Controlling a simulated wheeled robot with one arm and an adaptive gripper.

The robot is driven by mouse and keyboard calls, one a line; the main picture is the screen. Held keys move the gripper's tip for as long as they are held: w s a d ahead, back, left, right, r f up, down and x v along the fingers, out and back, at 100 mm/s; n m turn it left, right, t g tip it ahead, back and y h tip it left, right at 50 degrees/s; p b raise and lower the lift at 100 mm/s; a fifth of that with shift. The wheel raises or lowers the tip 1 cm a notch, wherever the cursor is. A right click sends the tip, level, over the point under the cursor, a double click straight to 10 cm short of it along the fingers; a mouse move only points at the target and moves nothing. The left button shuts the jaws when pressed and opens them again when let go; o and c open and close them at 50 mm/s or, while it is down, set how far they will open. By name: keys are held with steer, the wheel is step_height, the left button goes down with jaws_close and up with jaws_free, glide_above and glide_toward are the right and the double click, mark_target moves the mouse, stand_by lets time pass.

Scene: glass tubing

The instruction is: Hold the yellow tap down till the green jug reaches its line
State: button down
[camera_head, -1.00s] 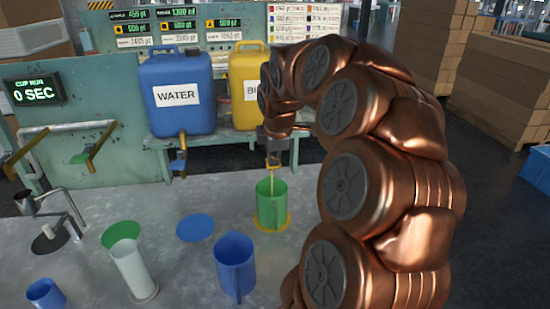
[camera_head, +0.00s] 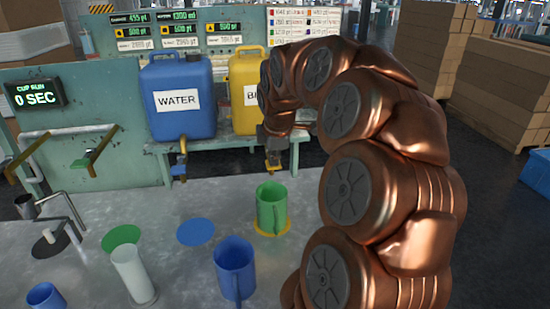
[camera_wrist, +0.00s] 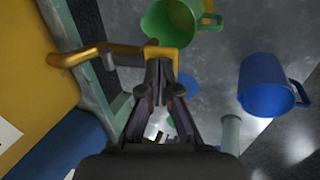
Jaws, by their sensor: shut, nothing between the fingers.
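The green jug (camera_head: 272,208) stands upright on a yellow disc (camera_head: 288,228) on the bench, below the yellow tank (camera_head: 245,92). The wrist view shows the jug (camera_wrist: 172,24) from above; its line and liquid level cannot be made out. The yellow tap (camera_head: 273,166) sits above the jug, partly hidden by my gripper (camera_head: 275,147). In the wrist view my gripper (camera_wrist: 160,62) is shut and empty, its fingertips at the end block of the yellow tap (camera_wrist: 105,50). I cannot tell whether they touch. No stream shows below the tap.
A blue WATER tank (camera_head: 178,98) with its own tap (camera_head: 181,160) stands to the left. A blue jug (camera_head: 235,265), a pale cylinder (camera_head: 132,274) and a small blue cup (camera_head: 46,296) stand on the bench.

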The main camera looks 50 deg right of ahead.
mark_target(275, 167)
steer(key=v, duration=0.1)
steer(key=p+v, duration=0.1)
steer(key=v, duration=0.2)
steer(key=shift+w+d+r+p, duration=0.25)
steer(key=shift+w+r+p, duration=0.1)
steer(key=shift+p, duration=0.05)
steer(key=shift+r+b, duration=0.35)
steer(key=shift+b, duration=0.05)
step_height(275, 167, up, 9)
steer(key=s+b, duration=0.1)
steer(key=shift+a+f, duration=0.15)
steer(key=shift+a, duration=0.3)
steer(key=shift+s, duration=0.15)
